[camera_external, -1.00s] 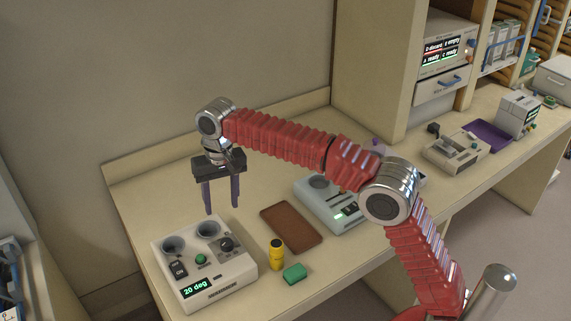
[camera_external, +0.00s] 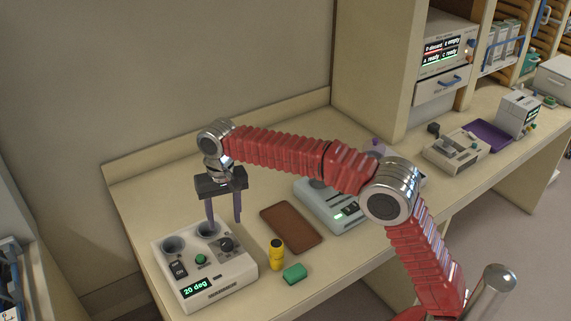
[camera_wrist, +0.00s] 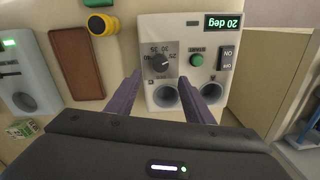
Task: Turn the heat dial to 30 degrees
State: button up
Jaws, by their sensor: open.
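The warmer box (camera_external: 222,277) is off-white and stands at the front left of the counter, its display (camera_external: 196,288) reading "20 deg". Its black heat dial (camera_external: 227,244) is at the box's right rear, beside a green button (camera_external: 201,259) and a black on/off switch (camera_external: 179,269). In the wrist view the dial (camera_wrist: 161,63) sits on a grey scale with numbers, ahead of my gripper (camera_wrist: 163,86). My gripper (camera_external: 224,221) is open and empty, fingers pointing down above the rear of the box, near the round wells. Neither finger appears to touch the dial.
A yellow cylinder (camera_external: 277,255) and a green block (camera_external: 295,273) stand right of the box. A brown tray (camera_external: 291,226) lies behind them, with a pale grey device (camera_external: 328,210) further right. The counter behind the box is clear.

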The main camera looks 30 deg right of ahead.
aim_at(227, 240)
jog(key=f, duration=0.8)
jog(key=shift+a+f, duration=0.2)
jog(key=shift+f, duration=0.1)
jog(key=shift+c, duration=0.4)
jog(key=c, duration=1)
jog(key=shift+o, duration=0.2)
jog(key=n, duration=0.4)
jog(key=shift+a+n+g, duration=0.1)
jog(key=shift+n+g, duration=0.2)
jog(key=shift+n, duration=2.1)
